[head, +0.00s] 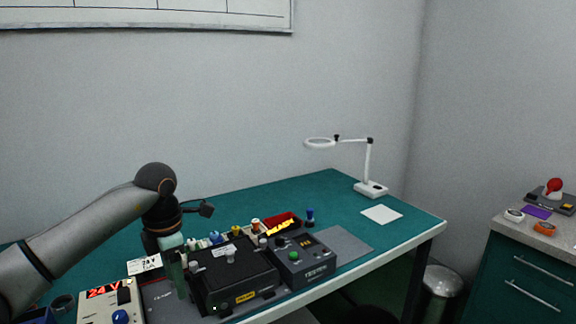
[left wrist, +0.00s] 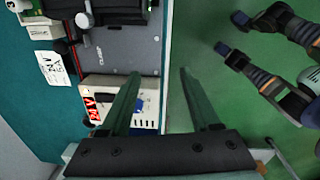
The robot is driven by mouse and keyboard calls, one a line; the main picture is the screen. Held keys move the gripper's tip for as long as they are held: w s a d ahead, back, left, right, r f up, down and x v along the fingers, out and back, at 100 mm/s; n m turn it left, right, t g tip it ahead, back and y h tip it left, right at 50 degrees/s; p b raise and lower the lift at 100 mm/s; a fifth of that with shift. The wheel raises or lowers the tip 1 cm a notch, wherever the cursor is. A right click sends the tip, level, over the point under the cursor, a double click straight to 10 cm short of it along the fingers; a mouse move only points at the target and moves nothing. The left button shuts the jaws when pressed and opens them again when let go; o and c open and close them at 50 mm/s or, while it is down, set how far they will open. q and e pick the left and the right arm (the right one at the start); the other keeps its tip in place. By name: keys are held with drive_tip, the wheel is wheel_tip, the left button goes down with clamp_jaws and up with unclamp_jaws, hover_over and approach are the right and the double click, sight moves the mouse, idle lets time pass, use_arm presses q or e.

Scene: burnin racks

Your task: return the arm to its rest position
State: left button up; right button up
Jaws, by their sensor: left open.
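My left arm comes in from the left in the head view. Its gripper (head: 181,276) points down beside the left end of the black test unit (head: 236,277), and its fingertips are hard to make out there. In the left wrist view, the two green fingers of the left gripper (left wrist: 158,74) stand wide apart with nothing held between them. They show over the table's front edge, close to the white power supply with a red 24 V display (left wrist: 94,112). I cannot tell their height above it.
The power supply (head: 104,300) and a grey tester box (head: 303,262) flank the black unit. A red bin (head: 282,222) is behind. A magnifier lamp (head: 370,189) and white paper (head: 382,214) are at the table's right end. The green table's (head: 330,186) back is mostly clear.

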use_arm(q)
drive_tip(key=s+d+f+g+h, duration=0.15)
drive_tip(key=d+f+h, duration=0.25)
drive_tip(key=d+f, duration=0.4)
drive_tip(key=s+d+r+n+t+h, duration=0.2)
drive_tip(key=s+d+n+h, duration=0.35)
drive_tip(key=d+h, duration=0.35)
drive_tip(key=s+d+r+n+t+h, duration=0.1)
drive_tip(key=s+d+n+t+h, duration=0.25)
drive_tip(key=d+n+h, duration=0.55)
drive_tip(key=a+f+n+t+y+p, duration=0.1)
drive_tip(key=a+f+n+t+y, duration=1.1)
drive_tip(key=n, duration=0.8)
drive_tip(key=s+a+f+n+g+y, duration=0.3)
drive_tip(key=s+a+f+n, duration=0.1)
drive_tip(key=s+f, duration=0.3)
drive_tip(key=s+a+f+n+g+y, duration=0.4)
drive_tip(key=s+f+n, duration=0.1)
drive_tip(key=s+f, duration=0.3)
drive_tip(key=shift+s+a+n+y+p, duration=0.25)
drive_tip(key=shift+s+n+y+p, duration=0.1)
drive_tip(key=shift+s, duration=0.35)
use_arm(e)
drive_tip(key=shift+w+r, duration=0.55)
drive_tip(key=shift+r, duration=0.3)
use_arm(q)
drive_tip(key=shift+f, duration=0.1)
use_arm(e)
drive_tip(key=shift+o, duration=0.2)
